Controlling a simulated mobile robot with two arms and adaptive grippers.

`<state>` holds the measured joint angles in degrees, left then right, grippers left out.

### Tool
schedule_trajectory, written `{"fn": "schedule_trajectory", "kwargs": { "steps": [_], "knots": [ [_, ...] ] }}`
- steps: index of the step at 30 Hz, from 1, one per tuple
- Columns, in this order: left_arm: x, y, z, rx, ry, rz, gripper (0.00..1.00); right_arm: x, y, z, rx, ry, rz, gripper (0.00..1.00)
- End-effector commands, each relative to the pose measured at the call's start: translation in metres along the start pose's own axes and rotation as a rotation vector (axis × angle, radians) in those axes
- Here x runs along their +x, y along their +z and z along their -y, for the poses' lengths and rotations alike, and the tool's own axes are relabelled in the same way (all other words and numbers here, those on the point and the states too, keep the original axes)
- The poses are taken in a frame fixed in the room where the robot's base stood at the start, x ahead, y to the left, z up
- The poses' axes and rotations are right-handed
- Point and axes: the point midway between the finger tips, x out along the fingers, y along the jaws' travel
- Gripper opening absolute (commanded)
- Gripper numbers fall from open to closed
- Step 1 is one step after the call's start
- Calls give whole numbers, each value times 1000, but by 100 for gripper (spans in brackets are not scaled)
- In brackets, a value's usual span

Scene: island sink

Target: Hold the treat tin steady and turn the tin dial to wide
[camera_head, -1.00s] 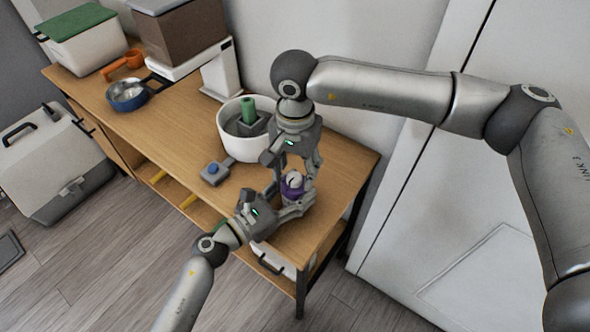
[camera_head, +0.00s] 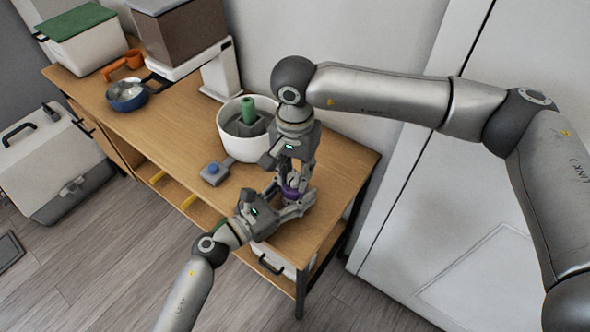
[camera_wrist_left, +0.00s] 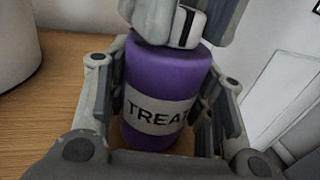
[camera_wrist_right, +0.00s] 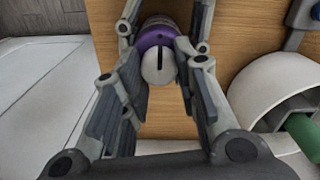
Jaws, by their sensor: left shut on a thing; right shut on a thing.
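The treat tin (camera_head: 289,193) is a purple cylinder standing upright near the table's right end. Its pale label, partly reading "TREA", shows in the left wrist view (camera_wrist_left: 155,118). My left gripper (camera_head: 296,206) is shut around the tin's body from the side. The tin dial is a white knob on top with a dark line; it shows in the left wrist view (camera_wrist_left: 188,27) and the right wrist view (camera_wrist_right: 158,68). My right gripper (camera_head: 294,181) comes from above and is shut on the dial. The dial is hidden in the head view, and I cannot read any setting marks.
A white bowl (camera_head: 230,142) with a green post (camera_head: 248,108) stands just behind the grippers. A grey block with a blue button (camera_head: 213,169) lies left of the tin. A metal bowl (camera_head: 127,95) and bins stand farther left. The tabletop (camera_head: 180,122) between is clear.

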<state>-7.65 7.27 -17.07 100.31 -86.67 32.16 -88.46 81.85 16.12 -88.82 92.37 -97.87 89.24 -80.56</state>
Motion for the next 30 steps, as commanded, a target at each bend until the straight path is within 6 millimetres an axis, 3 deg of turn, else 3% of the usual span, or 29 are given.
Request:
{"fn": "schedule_trajectory", "kwargs": {
  "steps": [11, 30],
  "knots": [
    [0, 0, 0, 0, 1, -1, 22, 0, 0, 0, 200, -1, 0, 5],
    [0, -1, 0, 0, 1, -1, 22, 0, 1, -2, 804, 0, 0, 5]
  ]
}}
